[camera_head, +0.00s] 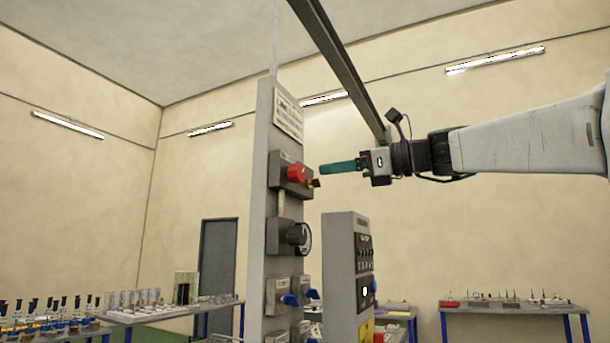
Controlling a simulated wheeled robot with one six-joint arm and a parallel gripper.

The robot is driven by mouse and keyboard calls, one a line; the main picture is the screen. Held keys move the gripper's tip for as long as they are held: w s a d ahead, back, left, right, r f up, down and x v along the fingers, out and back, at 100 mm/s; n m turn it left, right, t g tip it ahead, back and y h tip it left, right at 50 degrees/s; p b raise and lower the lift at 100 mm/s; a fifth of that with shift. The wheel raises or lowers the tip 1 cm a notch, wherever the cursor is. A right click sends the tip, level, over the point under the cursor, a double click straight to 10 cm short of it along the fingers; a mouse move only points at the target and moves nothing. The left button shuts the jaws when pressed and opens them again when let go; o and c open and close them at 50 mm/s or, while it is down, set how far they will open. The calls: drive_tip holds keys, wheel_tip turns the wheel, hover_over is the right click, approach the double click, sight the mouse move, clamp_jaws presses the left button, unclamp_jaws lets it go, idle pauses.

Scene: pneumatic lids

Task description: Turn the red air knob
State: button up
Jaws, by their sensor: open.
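The red air knob (296,173) sits on a grey box (280,182) on the side of a tall grey panel (257,200). A small brass-coloured fitting (314,183) shows just right of the knob. My gripper (322,169) comes in from the right with its teal fingers pointing left at about the knob's height. In the picture its fingertips are a short way right of the knob and look apart from it. The fingers overlap side-on, so the gap between them is hidden. The gripper looks empty.
Below the knob are a black round gauge or knob (299,236) and blue knobs (290,299). A grey control cabinet (342,270) stands right of the panel. A dark beam (340,65) crosses above. Tables with small items stand along the walls.

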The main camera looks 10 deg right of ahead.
sight(301, 173)
drive_tip(key=x, duration=0.7)
drive_tip(key=shift+w+a, duration=0.2)
drive_tip(key=shift+a, duration=0.15)
drive_tip(key=c, duration=1)
